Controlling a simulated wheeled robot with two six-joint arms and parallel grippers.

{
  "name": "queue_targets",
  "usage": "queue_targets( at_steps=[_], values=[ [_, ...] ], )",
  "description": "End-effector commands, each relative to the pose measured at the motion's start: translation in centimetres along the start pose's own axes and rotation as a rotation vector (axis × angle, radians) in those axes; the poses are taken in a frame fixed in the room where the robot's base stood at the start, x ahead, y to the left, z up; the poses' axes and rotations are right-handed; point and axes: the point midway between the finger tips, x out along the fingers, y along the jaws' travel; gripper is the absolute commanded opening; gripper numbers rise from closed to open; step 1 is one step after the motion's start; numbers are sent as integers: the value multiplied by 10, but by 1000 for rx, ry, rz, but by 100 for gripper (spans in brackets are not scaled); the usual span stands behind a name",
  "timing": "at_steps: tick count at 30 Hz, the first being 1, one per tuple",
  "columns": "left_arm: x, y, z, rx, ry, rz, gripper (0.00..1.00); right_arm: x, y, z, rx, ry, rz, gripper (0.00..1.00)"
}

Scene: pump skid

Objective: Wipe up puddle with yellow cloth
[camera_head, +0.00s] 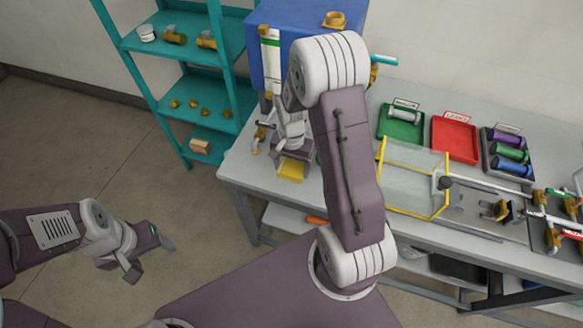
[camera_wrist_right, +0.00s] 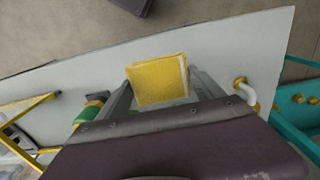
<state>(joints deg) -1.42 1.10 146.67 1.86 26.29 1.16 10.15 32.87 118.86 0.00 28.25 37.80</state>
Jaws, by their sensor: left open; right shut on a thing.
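The yellow cloth (camera_head: 291,170) is a folded square held between the fingers of my right gripper (camera_head: 292,160), over the left end of the grey table. In the right wrist view the cloth (camera_wrist_right: 158,82) sits between the two fingers of the right gripper (camera_wrist_right: 160,90), with the table top behind it. I cannot tell whether the cloth touches the table. My left gripper (camera_head: 150,258) is open and empty, low over the floor left of the table. I cannot make out a puddle in either view.
A blue cabinet (camera_head: 290,20) stands at the table's back left, beside teal shelves (camera_head: 180,75). A yellow-framed clear guard (camera_head: 412,178), a green tray (camera_head: 400,128), a red tray (camera_head: 455,138) and pipe fittings (camera_head: 500,210) occupy the table's middle and right.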

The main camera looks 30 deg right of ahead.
Motion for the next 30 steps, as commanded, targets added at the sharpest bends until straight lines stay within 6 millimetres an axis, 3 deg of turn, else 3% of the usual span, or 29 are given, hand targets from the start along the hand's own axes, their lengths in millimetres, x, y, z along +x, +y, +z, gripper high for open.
queue_targets(
  at_steps=[1, 8, 30],
  values=[
    [-9, 0, -1, 0, 0, 0, 68, -9, 0, -1, 0, 0, 0, 39],
    [-24, 0, -2, 0, 0, 0, 68, -25, 0, -4, -3, -1, 0, 39],
    [-24, 0, -2, 0, 0, 0, 68, -24, 3, 0, -63, 0, 1, 39]
  ],
)
